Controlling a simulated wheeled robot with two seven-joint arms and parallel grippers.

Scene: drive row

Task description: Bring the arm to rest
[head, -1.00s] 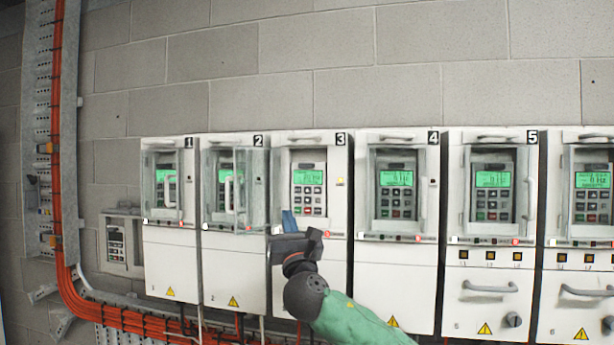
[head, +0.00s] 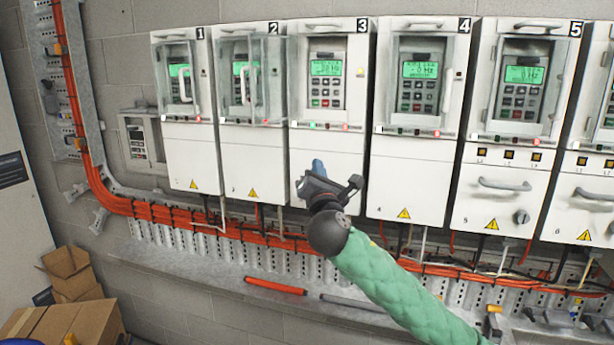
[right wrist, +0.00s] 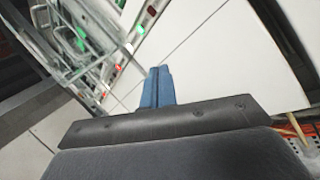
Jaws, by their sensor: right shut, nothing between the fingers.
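My right arm, in a green sleeve, comes in from the lower right of the head view. Its gripper (head: 319,170) is in front of the lower white panel of drive 3 (head: 325,165). The blue fingers are together with nothing between them. They also show closed in the right wrist view (right wrist: 158,88), with white cabinet fronts beyond. I cannot tell from the head view how far the fingertips are from the panel. My left gripper does not show.
Drive 2 (head: 255,165) has its clear cover swung out. Drive 4 (head: 412,180) and drive 5 (head: 500,205) stand to the right. Orange cables (head: 140,208) run below the drives. A ledge below holds an orange rod (head: 275,286). Cardboard boxes (head: 70,315) stand at lower left.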

